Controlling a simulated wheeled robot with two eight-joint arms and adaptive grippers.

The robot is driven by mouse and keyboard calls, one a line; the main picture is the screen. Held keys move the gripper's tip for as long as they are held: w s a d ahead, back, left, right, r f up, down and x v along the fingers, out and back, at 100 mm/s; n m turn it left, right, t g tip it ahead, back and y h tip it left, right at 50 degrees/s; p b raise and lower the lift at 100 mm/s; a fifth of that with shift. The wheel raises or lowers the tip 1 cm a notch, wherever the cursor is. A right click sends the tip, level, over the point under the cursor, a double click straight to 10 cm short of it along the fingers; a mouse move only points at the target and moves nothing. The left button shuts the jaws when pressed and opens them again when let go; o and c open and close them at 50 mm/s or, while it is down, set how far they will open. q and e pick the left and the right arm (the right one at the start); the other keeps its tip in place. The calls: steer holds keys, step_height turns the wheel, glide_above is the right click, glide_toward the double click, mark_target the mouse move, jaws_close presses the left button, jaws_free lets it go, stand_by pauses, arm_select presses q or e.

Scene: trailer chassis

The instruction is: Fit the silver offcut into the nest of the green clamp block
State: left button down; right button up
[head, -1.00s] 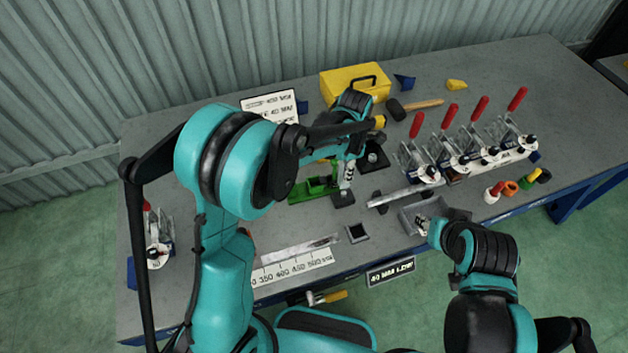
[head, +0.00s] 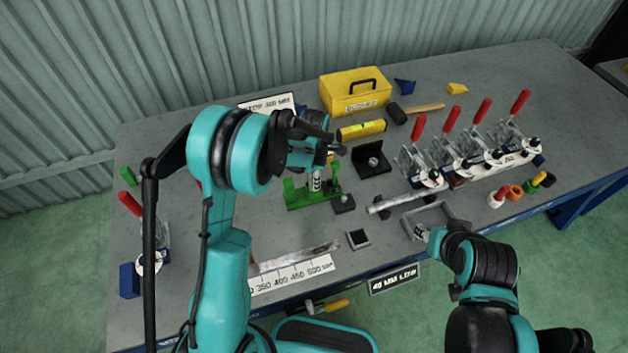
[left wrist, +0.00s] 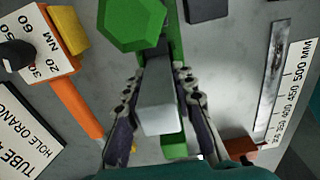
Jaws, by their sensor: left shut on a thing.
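The green clamp block (head: 297,197) stands mid-table in the head view, partly hidden by my left gripper (head: 317,182), which points down over it. In the left wrist view, my left gripper (left wrist: 155,85) is shut on the silver offcut (left wrist: 160,115), a pale square-ended bar between its fingers. The green block (left wrist: 176,145) shows beneath and beyond the offcut, with its green hexagonal knob (left wrist: 130,22) at the top. I cannot tell whether the offcut touches the nest. My right gripper (head: 422,233) is at the grey tray; its fingers are too small to read.
The grey tray (head: 440,207) stands near the front edge, with a silver bar (head: 405,200) behind it. Red-handled toggle clamps (head: 465,158) line the right. A black angle block (head: 372,162) and yellow toolbox (head: 353,92) stand behind. A ruler plate (head: 292,275) lies at the front.

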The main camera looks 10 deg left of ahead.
arm_select(q)
steer(key=shift+s+f, duration=0.1)
steer(key=c, duration=1.3)
jaws_free()
steer(key=shift+o, duration=0.2)
